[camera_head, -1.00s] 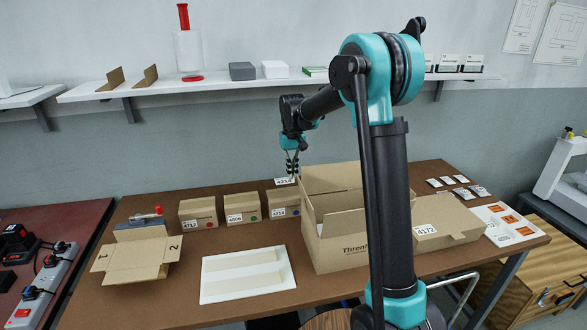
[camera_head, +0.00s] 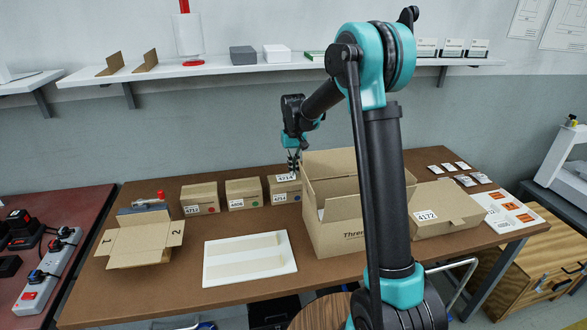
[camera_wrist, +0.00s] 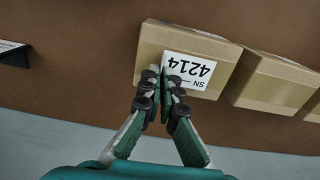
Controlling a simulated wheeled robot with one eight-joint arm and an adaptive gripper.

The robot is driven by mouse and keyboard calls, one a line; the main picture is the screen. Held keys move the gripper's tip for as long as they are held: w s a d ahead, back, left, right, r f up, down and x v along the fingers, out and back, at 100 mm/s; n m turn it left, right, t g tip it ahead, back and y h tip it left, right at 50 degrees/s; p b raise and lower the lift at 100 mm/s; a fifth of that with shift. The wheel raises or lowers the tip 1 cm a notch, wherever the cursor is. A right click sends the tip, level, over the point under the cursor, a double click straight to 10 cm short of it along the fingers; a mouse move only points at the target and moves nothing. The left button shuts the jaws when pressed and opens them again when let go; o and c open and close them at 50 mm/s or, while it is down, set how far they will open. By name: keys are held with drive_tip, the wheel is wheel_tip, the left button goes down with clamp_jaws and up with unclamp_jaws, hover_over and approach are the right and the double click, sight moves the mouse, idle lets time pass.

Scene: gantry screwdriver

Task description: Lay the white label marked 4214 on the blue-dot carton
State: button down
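The white label marked 4214 (camera_wrist: 189,70) is at my gripper's fingertips, over the top of the blue-dot carton (camera_wrist: 149,51). In the head view the label (camera_head: 287,177) appears at the top of that carton (camera_head: 284,187), rightmost of three small brown cartons. Whether it touches the top fully cannot be told. My gripper (camera_wrist: 163,80) points down with its fingertips together on the label's edge; it also shows in the head view (camera_head: 293,171). The carton's own front tag and blue dot show in the head view.
The green-dot carton (camera_head: 244,194) and red-dot carton (camera_head: 200,199) stand to the left. A large open box (camera_head: 340,238) stands close on the right. A white board (camera_head: 225,268) lies in front. A shelf (camera_head: 220,66) runs along the wall behind.

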drive_tip(key=shift+f, duration=0.25)
idle(0.6)
drive_tip(key=c, duration=2.2)
unclamp_jaws()
drive_tip(key=o, duration=0.6)
drive_tip(key=shift+c, duration=0.2)
